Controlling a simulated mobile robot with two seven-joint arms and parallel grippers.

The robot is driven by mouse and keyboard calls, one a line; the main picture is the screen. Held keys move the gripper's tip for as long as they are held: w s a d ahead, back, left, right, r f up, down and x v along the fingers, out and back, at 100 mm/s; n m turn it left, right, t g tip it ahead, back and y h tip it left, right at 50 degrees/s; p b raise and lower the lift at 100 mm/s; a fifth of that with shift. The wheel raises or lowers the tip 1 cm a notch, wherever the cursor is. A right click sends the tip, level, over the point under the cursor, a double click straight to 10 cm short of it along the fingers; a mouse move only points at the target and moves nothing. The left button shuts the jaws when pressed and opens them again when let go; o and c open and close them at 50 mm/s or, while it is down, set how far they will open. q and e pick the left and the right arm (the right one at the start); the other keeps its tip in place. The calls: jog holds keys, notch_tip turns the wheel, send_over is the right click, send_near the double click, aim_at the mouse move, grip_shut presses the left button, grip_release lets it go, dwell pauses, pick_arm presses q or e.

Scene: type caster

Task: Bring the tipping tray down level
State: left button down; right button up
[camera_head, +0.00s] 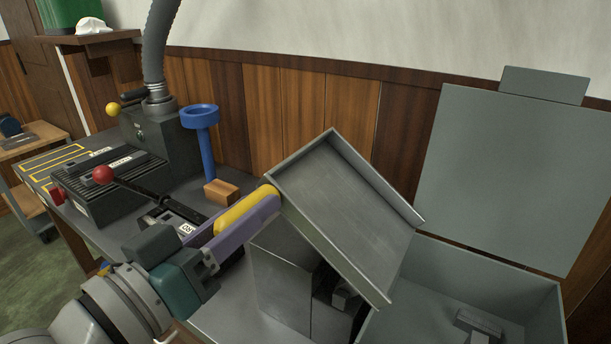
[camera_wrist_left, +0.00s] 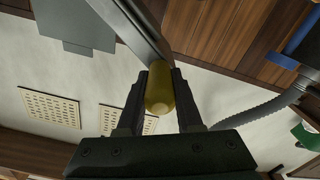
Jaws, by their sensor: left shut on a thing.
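The tipping tray (camera_head: 345,205) is a grey metal tray with low side walls. It is tilted, its upper left end raised and its lower right end down by an open grey bin (camera_head: 540,300). A yellow handle (camera_head: 246,210) sticks out from the tray's upper left end. My left gripper (camera_head: 238,222) is shut on this handle. The left wrist view shows the yellow handle (camera_wrist_left: 159,90) between the two dark fingers, with the tray's edge (camera_wrist_left: 132,30) running up from it. My right gripper is not in view.
The bin's lid (camera_head: 520,170) stands open against the wood-panelled wall. A dark machine (camera_head: 165,140) with a red-knobbed lever (camera_head: 104,175) and a blue funnel on a post (camera_head: 204,130) stand left of the tray. A wooden block (camera_head: 221,192) lies close behind the handle.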

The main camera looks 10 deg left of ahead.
pick_arm(q)
jog(key=w+a+f+n+b, duration=0.2)
jog(key=a+f+n+b, duration=0.3)
jog(key=f+b, duration=0.3)
jog(key=shift+w+a+n, duration=0.15)
jog(key=shift+a+n, duration=0.15)
jog(key=shift+a, duration=0.35)
jog(key=shift+f, duration=0.25)
jog(key=c, duration=0.9)
grip_release()
jog(key=o, duration=0.3)
jog(key=shift+r, duration=0.15)
jog(key=v, duration=1)
